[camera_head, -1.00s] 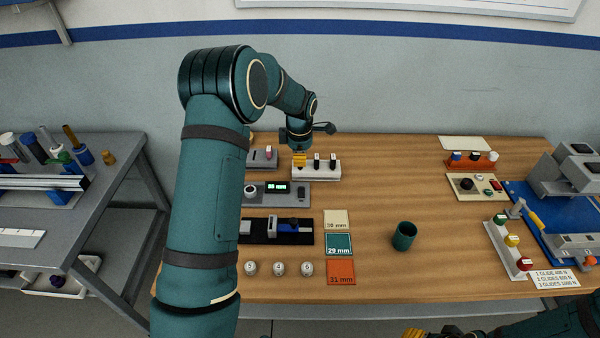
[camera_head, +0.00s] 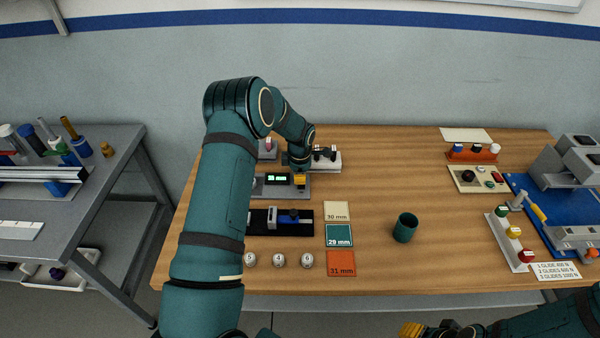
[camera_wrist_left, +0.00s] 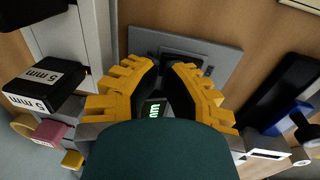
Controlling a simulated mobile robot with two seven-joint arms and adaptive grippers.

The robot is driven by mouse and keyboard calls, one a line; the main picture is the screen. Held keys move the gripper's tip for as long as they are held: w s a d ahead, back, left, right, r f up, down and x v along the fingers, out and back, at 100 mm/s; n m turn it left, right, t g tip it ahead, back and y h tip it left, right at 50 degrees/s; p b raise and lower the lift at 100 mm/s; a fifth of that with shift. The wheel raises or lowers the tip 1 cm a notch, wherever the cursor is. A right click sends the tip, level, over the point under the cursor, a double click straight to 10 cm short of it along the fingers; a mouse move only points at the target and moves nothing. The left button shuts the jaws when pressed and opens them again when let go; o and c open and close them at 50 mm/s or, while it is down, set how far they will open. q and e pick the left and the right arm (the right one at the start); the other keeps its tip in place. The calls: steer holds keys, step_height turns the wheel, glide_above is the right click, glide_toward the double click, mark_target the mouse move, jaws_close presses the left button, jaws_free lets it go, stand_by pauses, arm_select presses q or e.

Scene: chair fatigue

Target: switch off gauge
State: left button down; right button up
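The gauge is a grey box (camera_head: 265,191) with a lit green display (camera_head: 277,178), left of centre on the table. My left gripper (camera_head: 300,181) points down over the right end of the gauge, hiding its switch in the head view. In the left wrist view, the yellow fingers of the left gripper (camera_wrist_left: 161,72) are apart with nothing held between them. A dark switch (camera_wrist_left: 183,60) on the gauge's grey face (camera_wrist_left: 222,55) shows just beyond the fingertips; contact is unclear. The green display (camera_wrist_left: 153,111) shows between the fingers. My right gripper (camera_head: 413,330) is at the bottom edge, mostly cut off.
A white block with black parts (camera_head: 327,162) stands just behind the gauge. A black slide fixture (camera_head: 262,226) lies in front. Coloured cards (camera_head: 339,235) and a green cup (camera_head: 404,228) are to the right.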

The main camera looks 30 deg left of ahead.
arm_select(q)
steer(key=shift+w+f+b, duration=0.1)
steer(key=shift+f+b, duration=0.4)
steer(key=shift+b, duration=0.2)
steer(key=shift+f, duration=0.1)
steer(key=shift+g+h, duration=0.3)
steer(key=shift+g, duration=0.1)
steer(key=shift+f, duration=0.1)
steer(key=shift+a+r+p, duration=0.1)
steer(key=shift+r+p, duration=0.2)
steer(key=shift+r, duration=0.6)
